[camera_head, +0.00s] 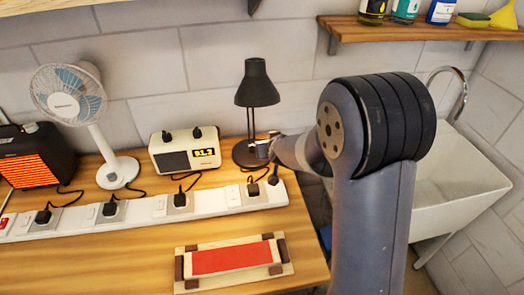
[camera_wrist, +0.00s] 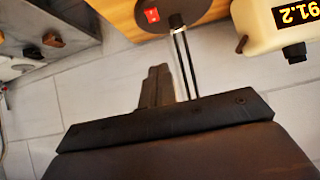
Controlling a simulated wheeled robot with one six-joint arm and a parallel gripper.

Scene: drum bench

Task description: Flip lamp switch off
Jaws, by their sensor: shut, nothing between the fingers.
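The black desk lamp (camera_head: 257,84) stands upright at the back of the wooden bench, its shade pointing down. Its round base (camera_head: 241,153) is partly hidden by my gripper (camera_head: 265,149), which is beside the base on its right. In the wrist view the picture is turned over, and the lamp base (camera_wrist: 190,10) shows at the top with a red rocker switch (camera_wrist: 152,15) on it. My gripper's fingers (camera_wrist: 157,72) are shut and empty. Their tips appear below the switch in that picture, with a gap between. The lamp's thin twin stem (camera_wrist: 185,62) runs beside the fingers. Which way the rocker is tipped is unclear.
A cream radio (camera_head: 186,150) stands left of the lamp, then a fan (camera_head: 72,98) and a glowing heater (camera_head: 35,155). A white power strip (camera_head: 140,212) with plugs runs in front. A red-topped board (camera_head: 230,260) lies nearer. A sink (camera_head: 450,190) is at right.

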